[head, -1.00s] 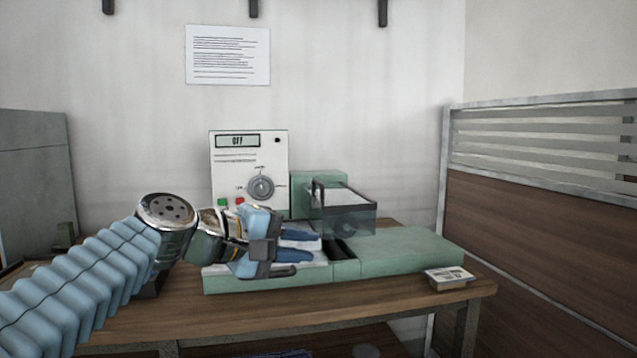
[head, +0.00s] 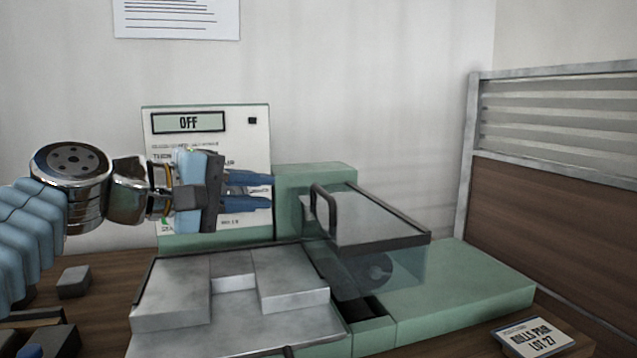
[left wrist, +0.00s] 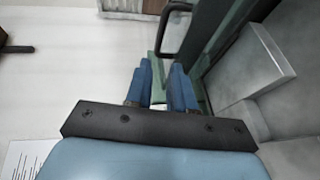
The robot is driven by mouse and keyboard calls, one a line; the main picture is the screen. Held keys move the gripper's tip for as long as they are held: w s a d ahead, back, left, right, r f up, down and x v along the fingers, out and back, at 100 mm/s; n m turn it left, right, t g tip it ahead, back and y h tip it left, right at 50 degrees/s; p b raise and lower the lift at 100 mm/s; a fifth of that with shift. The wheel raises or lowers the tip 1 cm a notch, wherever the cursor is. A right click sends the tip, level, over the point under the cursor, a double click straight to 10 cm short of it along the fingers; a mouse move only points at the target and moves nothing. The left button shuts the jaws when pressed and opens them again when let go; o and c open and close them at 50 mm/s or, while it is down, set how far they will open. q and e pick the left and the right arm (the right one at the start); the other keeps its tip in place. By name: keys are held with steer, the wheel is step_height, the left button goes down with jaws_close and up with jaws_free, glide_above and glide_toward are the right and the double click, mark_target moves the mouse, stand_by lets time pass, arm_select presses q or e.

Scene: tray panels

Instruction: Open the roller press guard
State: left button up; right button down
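The roller press (head: 450,290) is a green machine with a see-through grey guard (head: 375,220) down over its dark roller. The guard has a dark-edged top and a dark loop handle (head: 322,210) at its left end. The handle also shows at the top of the left wrist view (left wrist: 172,32). My left gripper (head: 270,191) is left of the handle, in front of the control panel. Its blue fingers point right, apart and empty; they also show in the left wrist view (left wrist: 162,80). No contact with the handle shows. My right gripper is not in view.
The control panel (head: 206,125) reads OFF; my gripper covers its middle. Grey metal blocks (head: 290,278) sit on the bed left of the guard. A "LOT 27" card (head: 533,338) lies at the right. A partition (head: 560,190) stands on the right. Air above the guard is clear.

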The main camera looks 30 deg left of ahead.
mark_target(316, 191)
arm_select(q)
steer(key=p+x, duration=0.1)
steer(key=x, duration=1.3)
steer(key=shift+a, duration=0.1)
jaws_close()
